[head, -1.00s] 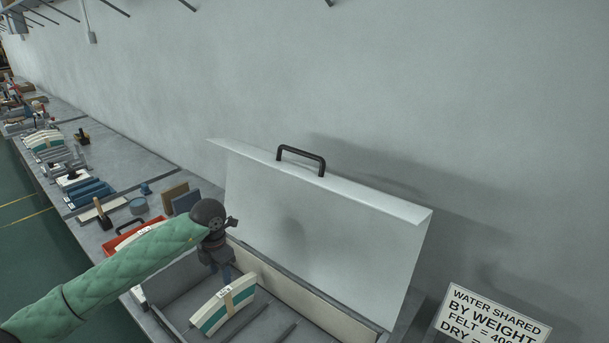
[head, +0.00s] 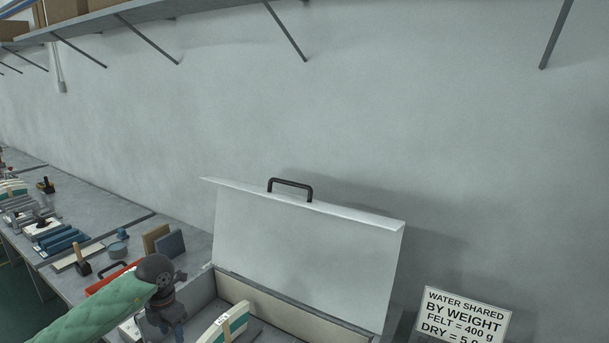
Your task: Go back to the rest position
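My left arm comes in from the lower left in a green quilted sleeve. Its dark wrist and gripper (head: 166,318) are over the left end of an open box (head: 207,291); the fingertips are not clear, so I cannot tell open from shut. A white and green curved pack (head: 236,322) with a small label stands in the box, to the right of the gripper and apart from it in the picture. The box's white lid (head: 305,255) stands raised at the back with a black handle (head: 291,187). My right gripper is not in view.
A sign (head: 462,318) about water by weight is at the lower right. On the bench (head: 95,215) to the left are a red toolbox (head: 108,278), blue blocks (head: 66,240), a mallet (head: 82,260) and a round tin (head: 117,249). A shelf (head: 150,14) with brackets runs along the wall above.

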